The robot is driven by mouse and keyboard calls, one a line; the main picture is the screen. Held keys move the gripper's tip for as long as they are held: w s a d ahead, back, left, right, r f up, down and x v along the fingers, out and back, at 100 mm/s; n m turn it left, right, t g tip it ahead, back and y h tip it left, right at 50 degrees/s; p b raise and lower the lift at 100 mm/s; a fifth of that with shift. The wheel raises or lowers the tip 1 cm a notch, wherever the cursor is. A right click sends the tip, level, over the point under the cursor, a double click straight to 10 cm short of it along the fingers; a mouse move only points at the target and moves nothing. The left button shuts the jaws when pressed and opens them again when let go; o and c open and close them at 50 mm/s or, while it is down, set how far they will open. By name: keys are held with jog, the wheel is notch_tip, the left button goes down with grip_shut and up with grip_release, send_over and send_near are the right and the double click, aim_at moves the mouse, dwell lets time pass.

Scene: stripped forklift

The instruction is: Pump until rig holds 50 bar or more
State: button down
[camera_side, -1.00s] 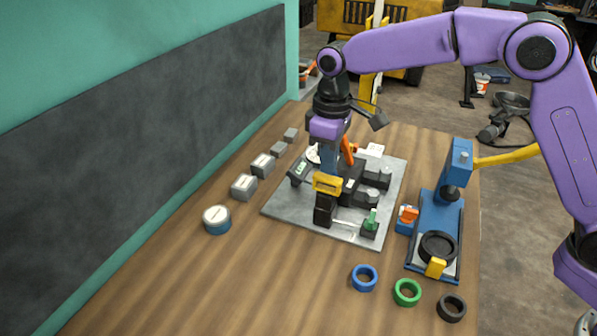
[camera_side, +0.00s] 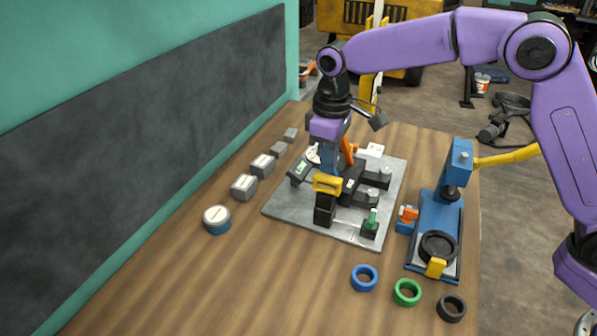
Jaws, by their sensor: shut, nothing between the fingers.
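The rig is a grey plate (camera_side: 345,232) on the wooden bench, carrying black blocks, a green-topped fitting (camera_side: 371,221), an orange lever (camera_side: 347,151) and a small display (camera_side: 301,168). My gripper (camera_side: 327,186) is shut and empty, over the middle of the plate, close to a yellow bar on a black block (camera_side: 324,210). I cannot tell whether it touches the bar. The gripper and wrist hide part of the rig behind them. No pressure value can be read in this view.
A blue press (camera_side: 425,235) with a yellow handle stands right of the plate. Blue (camera_side: 364,278), green (camera_side: 407,292) and black (camera_side: 452,308) rings lie in front. A round tin (camera_side: 217,219) and several grey blocks (camera_side: 244,187) line the left. The front left bench is clear.

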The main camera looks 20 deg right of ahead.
aim_at(328, 177)
dwell(0.6)
jog(key=shift+f, duration=2.55)
jog(key=shift+r, duration=2.55)
jog(key=shift+f, duration=1.05)
jog(key=shift+r, duration=1.1)
